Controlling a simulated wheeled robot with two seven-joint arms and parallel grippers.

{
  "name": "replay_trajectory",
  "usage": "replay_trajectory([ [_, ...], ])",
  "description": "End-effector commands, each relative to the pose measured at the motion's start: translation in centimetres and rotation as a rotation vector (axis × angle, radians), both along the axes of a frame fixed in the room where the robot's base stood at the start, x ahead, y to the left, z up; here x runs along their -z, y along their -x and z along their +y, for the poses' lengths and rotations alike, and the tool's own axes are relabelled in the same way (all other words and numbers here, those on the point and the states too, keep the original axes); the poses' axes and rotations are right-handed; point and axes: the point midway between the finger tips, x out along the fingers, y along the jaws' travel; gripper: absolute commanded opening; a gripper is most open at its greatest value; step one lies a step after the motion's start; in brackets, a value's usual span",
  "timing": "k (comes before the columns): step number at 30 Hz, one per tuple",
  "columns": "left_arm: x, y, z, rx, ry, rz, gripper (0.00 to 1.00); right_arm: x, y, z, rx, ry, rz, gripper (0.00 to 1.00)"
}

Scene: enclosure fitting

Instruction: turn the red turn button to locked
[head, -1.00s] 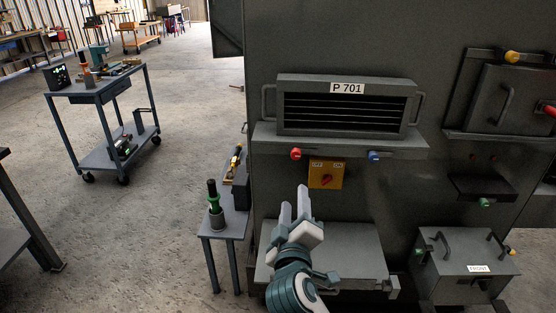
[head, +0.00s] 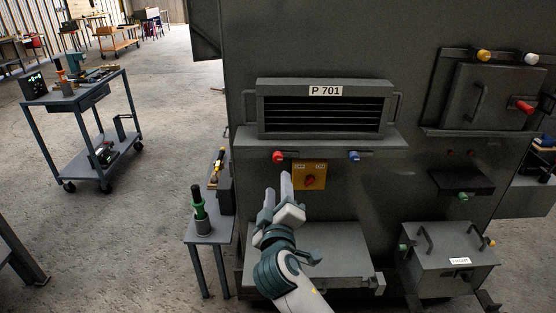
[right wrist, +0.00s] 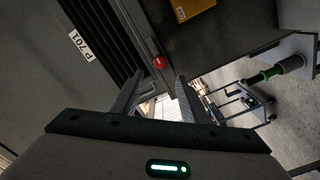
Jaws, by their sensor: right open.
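A red turn button (head: 277,157) sticks out at the left end of the ledge under the P 701 unit (head: 325,91). It also shows in the right wrist view (right wrist: 158,62), just beyond the gap between my fingers. My right gripper (head: 277,188) is open and empty, just below the red button in the head view and apart from it. Its two fingers also show in the right wrist view (right wrist: 157,98). A blue turn button (head: 354,156) sits at the ledge's right end. My left gripper is not in view.
A yellow switch plate (head: 309,177) with a red knob is right of my fingers, below the ledge. A grey shelf (head: 335,245) juts out below. A small side table (head: 210,229) with a green-handled tool stands left. Another red button (head: 524,106) is on the right door.

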Motion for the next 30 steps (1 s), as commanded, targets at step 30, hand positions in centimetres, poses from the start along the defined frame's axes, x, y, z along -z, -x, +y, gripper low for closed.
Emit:
replay_trajectory([
  [30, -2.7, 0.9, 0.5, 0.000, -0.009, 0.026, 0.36, 0.0, -12.3, 0.0, 0.001, 0.000, -0.001, 0.41],
])
